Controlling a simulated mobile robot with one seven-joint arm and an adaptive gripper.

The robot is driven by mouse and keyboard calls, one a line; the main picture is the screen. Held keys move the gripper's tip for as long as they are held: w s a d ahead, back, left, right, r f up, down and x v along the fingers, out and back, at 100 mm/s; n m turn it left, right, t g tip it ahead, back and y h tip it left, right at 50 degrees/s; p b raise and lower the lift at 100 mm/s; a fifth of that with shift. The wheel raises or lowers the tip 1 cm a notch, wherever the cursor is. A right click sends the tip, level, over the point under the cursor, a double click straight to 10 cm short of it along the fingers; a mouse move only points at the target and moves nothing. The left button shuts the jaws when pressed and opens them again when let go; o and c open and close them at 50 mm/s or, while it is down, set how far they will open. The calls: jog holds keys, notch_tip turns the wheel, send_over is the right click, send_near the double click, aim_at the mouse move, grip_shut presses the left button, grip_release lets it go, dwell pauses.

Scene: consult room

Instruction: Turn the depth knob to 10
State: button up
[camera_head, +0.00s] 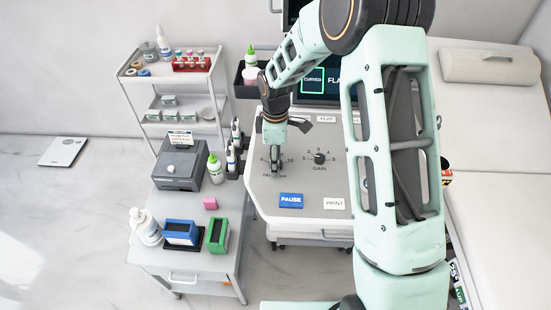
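The depth dial's printed scale (291,160) shows on the grey control panel (310,188), left of the gain knob (319,158). A "10" is readable at the right of the scale. My gripper (273,158) points down right over the depth dial, its dark fingers at or just above the knob. The fingers and wrist hide the knob and its pointer, so its setting and any contact cannot be told. Whether the fingers are shut on it cannot be told either.
Blue PAUSE (291,200) and white PRINT (334,204) keys lie on the panel's near part. A screen (318,85) stands behind. A side table (195,262) with bottles and boxes is at left. A cream couch (500,150) is at right, behind my arm.

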jog(key=shift+c, duration=0.6)
jog(key=c, duration=1)
jog(key=shift+c, duration=0.2)
